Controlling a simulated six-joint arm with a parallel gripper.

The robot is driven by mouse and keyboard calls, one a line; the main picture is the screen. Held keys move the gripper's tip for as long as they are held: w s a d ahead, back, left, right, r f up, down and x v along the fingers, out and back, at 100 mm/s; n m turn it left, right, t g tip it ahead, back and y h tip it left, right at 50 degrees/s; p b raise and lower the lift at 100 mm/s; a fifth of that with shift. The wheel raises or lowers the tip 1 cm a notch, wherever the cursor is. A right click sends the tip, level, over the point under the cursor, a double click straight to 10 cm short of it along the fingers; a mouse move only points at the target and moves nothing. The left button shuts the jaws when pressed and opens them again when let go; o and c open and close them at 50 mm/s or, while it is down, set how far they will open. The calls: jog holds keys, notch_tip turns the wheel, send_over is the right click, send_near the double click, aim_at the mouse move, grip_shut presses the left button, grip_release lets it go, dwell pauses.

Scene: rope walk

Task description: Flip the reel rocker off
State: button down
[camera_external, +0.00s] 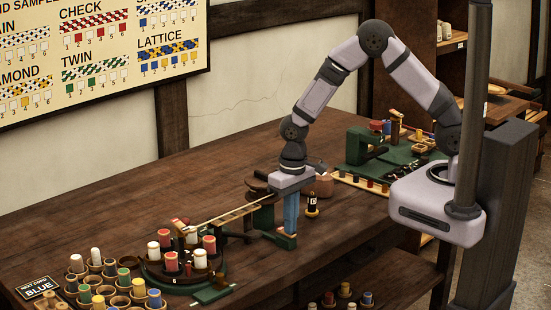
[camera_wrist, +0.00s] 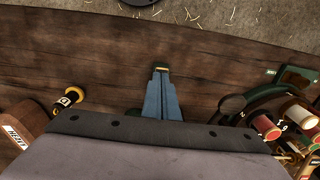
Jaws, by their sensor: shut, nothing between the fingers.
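My gripper (camera_external: 289,231) points straight down with its blue fingers shut and empty. Its tips are at or just above a small green base (camera_external: 283,241) near the front edge of the bench. I cannot tell whether the tips touch anything.
A round braiding stand (camera_external: 185,272) with red and white bobbins is left of my gripper. A black and yellow bobbin (camera_external: 312,204) stands close on its right; it also shows in the wrist view (camera_wrist: 68,98). A bobbin rack (camera_external: 110,290) is at front left. The bench's back left (camera_external: 130,200) is clear.

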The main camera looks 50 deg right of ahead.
jog(key=shift+w+d+f, duration=0.15)
jog(key=shift+w+f, duration=0.15)
jog(key=shift+w, duration=0.2)
jog(key=shift+r, duration=0.15)
jog(key=shift+w+r+p, duration=0.3)
jog(key=shift+r+p, duration=0.5)
jog(key=shift+p, duration=0.3)
jog(key=r, duration=0.1)
jog(key=s+r+p, duration=0.1)
jog(key=r+p, duration=0.1)
jog(key=shift+s+r, duration=0.3)
notch_tip(320, 180, up, 9)
jog(key=b, duration=0.2)
jog(key=shift+b, duration=0.3)
